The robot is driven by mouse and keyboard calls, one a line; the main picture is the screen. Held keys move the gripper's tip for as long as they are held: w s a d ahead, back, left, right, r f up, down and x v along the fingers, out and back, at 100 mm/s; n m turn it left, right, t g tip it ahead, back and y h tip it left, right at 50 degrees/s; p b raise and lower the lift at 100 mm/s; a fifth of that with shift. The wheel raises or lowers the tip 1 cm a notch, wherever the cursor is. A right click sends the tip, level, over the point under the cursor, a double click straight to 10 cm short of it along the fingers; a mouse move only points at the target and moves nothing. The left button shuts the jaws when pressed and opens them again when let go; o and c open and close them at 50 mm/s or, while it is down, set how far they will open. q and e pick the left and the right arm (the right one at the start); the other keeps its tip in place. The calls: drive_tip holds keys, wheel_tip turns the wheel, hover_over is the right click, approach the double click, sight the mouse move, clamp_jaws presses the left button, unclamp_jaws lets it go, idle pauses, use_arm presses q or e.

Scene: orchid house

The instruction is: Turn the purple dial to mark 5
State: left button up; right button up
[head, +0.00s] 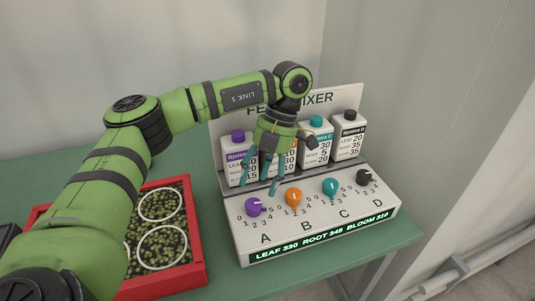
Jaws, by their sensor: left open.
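The purple dial (253,207) is the leftmost dial on the sloped white front of the fertiliser mixer (335,224), above the letter A. Small numbers run around it. Its pointer seems to face right, but the exact mark is too small to read. My left gripper (261,187) is open with its teal fingers pointing down. The fingertips are just above and behind the purple dial in the picture, and they appear apart from it. The gripper holds nothing. My right gripper is out of view.
An orange dial (293,197), a teal dial (330,186) and a black dial (363,177) stand to the right. Several bottles line the back, including a purple-capped bottle (238,155). A red crate (195,247) is left of the mixer on the green table (212,194).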

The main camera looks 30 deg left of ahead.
use_arm(q)
drive_tip(key=v, duration=0.6)
drive_tip(key=shift+r, duration=0.3)
